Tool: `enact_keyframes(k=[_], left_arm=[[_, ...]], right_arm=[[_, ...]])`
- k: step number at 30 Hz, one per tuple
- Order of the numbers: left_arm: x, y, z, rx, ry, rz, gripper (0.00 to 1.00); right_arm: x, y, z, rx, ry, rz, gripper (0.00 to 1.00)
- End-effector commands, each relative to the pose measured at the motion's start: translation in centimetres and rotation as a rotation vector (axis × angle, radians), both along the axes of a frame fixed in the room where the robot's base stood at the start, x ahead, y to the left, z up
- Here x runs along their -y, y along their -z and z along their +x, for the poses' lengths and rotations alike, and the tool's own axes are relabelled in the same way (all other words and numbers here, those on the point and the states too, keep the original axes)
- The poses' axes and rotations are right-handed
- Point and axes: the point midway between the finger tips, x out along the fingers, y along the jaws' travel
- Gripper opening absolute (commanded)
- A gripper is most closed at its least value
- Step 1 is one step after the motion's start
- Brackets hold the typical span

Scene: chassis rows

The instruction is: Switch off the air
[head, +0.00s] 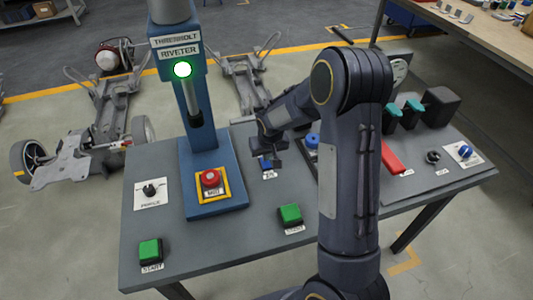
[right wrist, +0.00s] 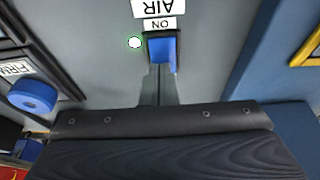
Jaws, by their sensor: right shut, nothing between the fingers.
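The air switch is a small blue rocker (head: 266,162) in a dark frame on the grey console top, partly hidden by my right gripper (head: 264,150). In the right wrist view the blue rocker (right wrist: 163,50) sits below upside-down labels reading ON and AIR (right wrist: 157,8). A small lamp (right wrist: 134,42) beside it looks lit, white with a green rim. My right gripper (right wrist: 160,72) is shut and empty, its fingertips at the rocker's near edge. I cannot tell whether they touch it. My left gripper is not in view.
The blue riveter column (head: 196,120) with a lit lamp (head: 182,69) and a red button (head: 210,178) stands left of my gripper. Green start buttons (head: 149,250) (head: 290,214) are near the front edge. A blue knob (right wrist: 33,95), a red handle (head: 391,158) and teal-handled levers (head: 413,105) lie right.

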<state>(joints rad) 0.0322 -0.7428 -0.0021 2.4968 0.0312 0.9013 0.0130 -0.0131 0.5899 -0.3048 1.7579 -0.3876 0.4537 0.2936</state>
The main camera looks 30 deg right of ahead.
Motion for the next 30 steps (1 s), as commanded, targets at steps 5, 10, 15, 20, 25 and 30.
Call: enact_keyframes(k=[5, 10, 15, 20, 25, 30], left_arm=[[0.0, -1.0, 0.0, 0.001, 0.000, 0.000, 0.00], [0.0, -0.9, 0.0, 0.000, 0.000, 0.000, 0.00], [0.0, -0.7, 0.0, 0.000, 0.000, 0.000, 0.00], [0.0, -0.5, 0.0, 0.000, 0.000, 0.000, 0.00], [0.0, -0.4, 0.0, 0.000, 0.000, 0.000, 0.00], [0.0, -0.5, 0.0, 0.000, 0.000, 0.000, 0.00]], right_arm=[[0.1, 0.2, 0.1, -0.056, 0.000, 0.010, 0.00], [0.0, 0.2, 0.0, -0.057, 0.000, 0.011, 0.00], [-0.1, 0.3, -0.5, -0.057, -0.001, 0.010, 0.00], [-0.3, 0.3, -1.3, -0.059, 0.000, 0.010, 0.00], [-0.3, 0.2, -1.5, -0.057, 0.000, 0.010, 0.00], [-0.3, 0.1, -1.5, -0.056, 0.000, 0.010, 0.00]])
